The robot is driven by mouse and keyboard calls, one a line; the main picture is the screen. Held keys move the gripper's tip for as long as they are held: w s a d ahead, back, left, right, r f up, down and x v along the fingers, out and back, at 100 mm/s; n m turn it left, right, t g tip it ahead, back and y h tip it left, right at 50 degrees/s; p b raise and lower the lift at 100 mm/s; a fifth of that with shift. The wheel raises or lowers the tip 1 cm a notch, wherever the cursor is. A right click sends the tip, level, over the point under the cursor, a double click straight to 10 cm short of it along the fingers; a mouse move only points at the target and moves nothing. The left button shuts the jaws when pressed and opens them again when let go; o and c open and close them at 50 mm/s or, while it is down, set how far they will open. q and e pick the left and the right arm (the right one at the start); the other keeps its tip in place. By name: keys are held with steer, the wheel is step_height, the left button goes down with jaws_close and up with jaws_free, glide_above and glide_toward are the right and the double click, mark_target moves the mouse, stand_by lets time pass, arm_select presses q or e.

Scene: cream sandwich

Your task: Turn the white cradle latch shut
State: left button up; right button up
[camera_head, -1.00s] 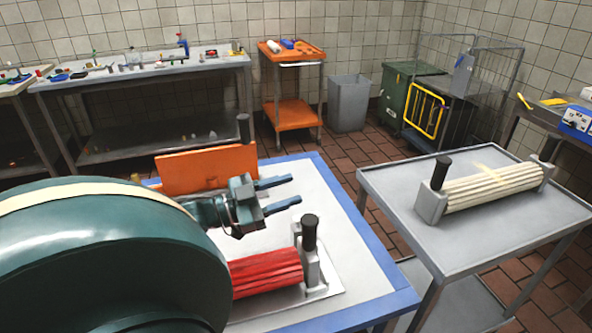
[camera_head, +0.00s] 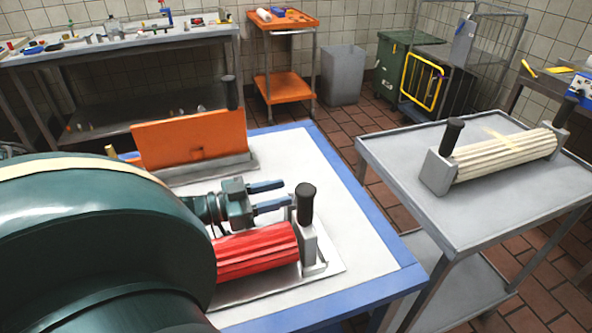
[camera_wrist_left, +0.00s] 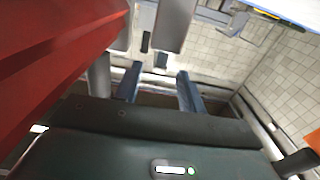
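A cream-white ribbed roll (camera_head: 505,157) lies in a grey cradle (camera_head: 437,172) on the right cart. A black upright knob (camera_head: 452,136) stands at its near end, and another black knob (camera_head: 566,108) at its far end. My left gripper (camera_head: 287,192) is open and empty, over the white table. Its fingers point right, close to the black knob (camera_head: 306,204) of the cradle holding a red ribbed roll (camera_head: 258,252); contact cannot be told. The left wrist view shows the open fingers (camera_wrist_left: 160,74) and red surface (camera_wrist_left: 45,55) at left. My right gripper is out of view.
The white table has a blue edge (camera_head: 345,163). An orange panel (camera_head: 190,138) with a black knob stands behind my left gripper. A floor gap separates the table from the grey cart (camera_head: 495,225). An orange trolley, a grey bin (camera_head: 343,75) and a wire cage stand behind.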

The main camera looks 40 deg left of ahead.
mark_target(295, 188)
arm_select(q)
steer(key=b+x, duration=0.2)
steer(key=x, duration=0.2)
steer(key=shift+w+d+f+b, duration=0.1)
steer(key=shift+w+d+b, duration=0.1)
steer(key=shift+b, duration=0.1)
steer(key=shift+w, duration=0.1)
jaws_close()
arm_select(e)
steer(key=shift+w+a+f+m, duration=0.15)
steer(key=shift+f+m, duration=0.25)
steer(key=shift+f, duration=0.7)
